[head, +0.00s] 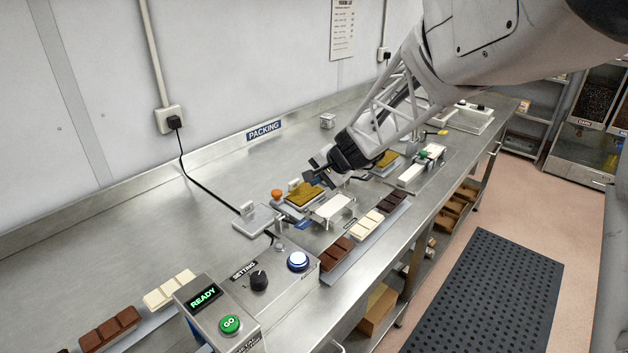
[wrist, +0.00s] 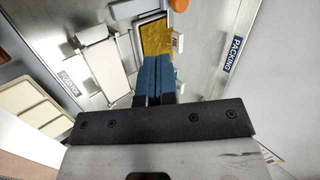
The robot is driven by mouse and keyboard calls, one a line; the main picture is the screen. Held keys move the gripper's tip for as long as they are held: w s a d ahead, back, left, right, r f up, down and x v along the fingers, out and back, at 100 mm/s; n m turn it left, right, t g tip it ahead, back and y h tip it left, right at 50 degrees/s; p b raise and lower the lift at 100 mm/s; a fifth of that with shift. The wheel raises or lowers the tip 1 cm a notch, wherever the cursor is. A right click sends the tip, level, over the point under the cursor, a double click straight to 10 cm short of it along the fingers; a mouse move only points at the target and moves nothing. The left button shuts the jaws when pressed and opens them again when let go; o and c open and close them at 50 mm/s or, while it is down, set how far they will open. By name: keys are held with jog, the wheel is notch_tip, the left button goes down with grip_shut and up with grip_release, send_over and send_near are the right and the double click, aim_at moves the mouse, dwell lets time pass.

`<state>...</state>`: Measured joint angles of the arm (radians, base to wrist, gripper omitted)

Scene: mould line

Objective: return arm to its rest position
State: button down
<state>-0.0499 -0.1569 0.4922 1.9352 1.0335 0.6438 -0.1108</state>
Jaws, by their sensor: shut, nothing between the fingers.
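My gripper (head: 313,172) hangs above the steel bench in the head view, over the area by the white block and the gold-filled mould. In the wrist view its blue fingertips (wrist: 154,78) are together with nothing between them. My arm reaches in from the upper right of the head view. The gold mould (head: 304,194) lies just below and left of the fingers; it also shows ahead of them in the wrist view (wrist: 155,38). The fingers appear apart from it, though the exact height is hard to tell.
An orange knob (head: 277,195), a white platform (head: 333,208) and a rail with chocolate bars (head: 366,227) are close by. The bench's left back (head: 130,235) is clear.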

jog(key=s+d+r+n+h, duration=0.2)
jog(key=s+d, duration=0.2)
jog(key=s, duration=0.9)
jog(key=s+d+r+n+g+h, duration=0.1)
jog(key=s+d+r+n+h, duration=0.1)
jog(key=s, duration=1)
jog(key=s+d+r+n+g+h, duration=0.1)
jog(key=s+d+r+n+h, duration=0.1)
jog(key=s+d, duration=0.5)
jog(key=s+r+n, duration=0.1)
jog(key=s, duration=0.5)
jog(key=shift+s+r+h, duration=0.3)
jog(key=shift+h, duration=0.1)
